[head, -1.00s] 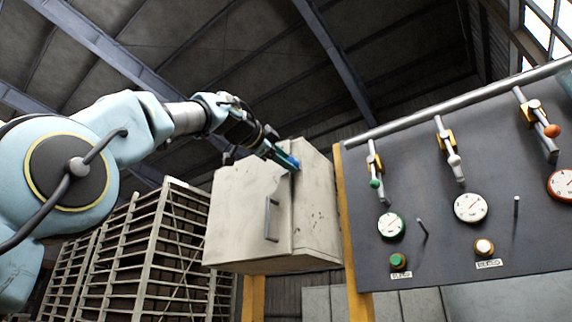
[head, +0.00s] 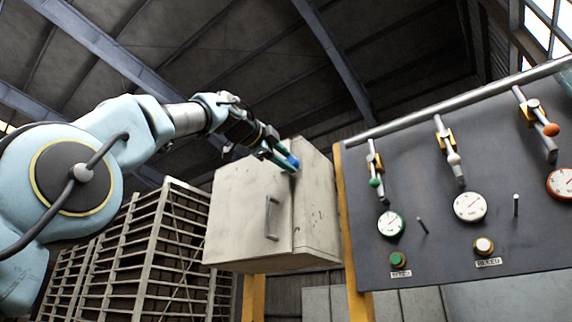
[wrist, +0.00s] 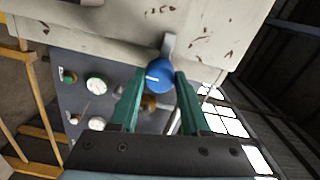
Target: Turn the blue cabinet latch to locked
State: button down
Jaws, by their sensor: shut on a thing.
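The white cabinet (head: 235,210) hangs in the middle of the head view, with its door shut and a grey handle (head: 271,218) on it. The blue latch (head: 292,162) is at the cabinet's upper front, by the door's edge. In the wrist view the latch is a round blue knob (wrist: 159,76) with a white mark towards the left and a grey bar (wrist: 169,45) beyond it. My gripper (head: 283,158) is at the latch; its green fingers (wrist: 160,84) lie either side of the knob, shut on it. The far finger is partly hidden in the head view.
A dark control panel (head: 455,240) with levers, gauges and buttons stands right of the cabinet, with a long grey rail (head: 455,104) along its top. Yellow posts (head: 348,230) stand beside the cabinet. A pale slatted rack (head: 150,245) is behind on the left.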

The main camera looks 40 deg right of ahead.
jog(key=shift+c, duration=1.9)
grip_release()
jog(key=b+v, duration=0.5)
jog(key=v, duration=0.5)
jog(key=shift+a, duration=0.35)
jog(key=shift+s, duration=0.1)
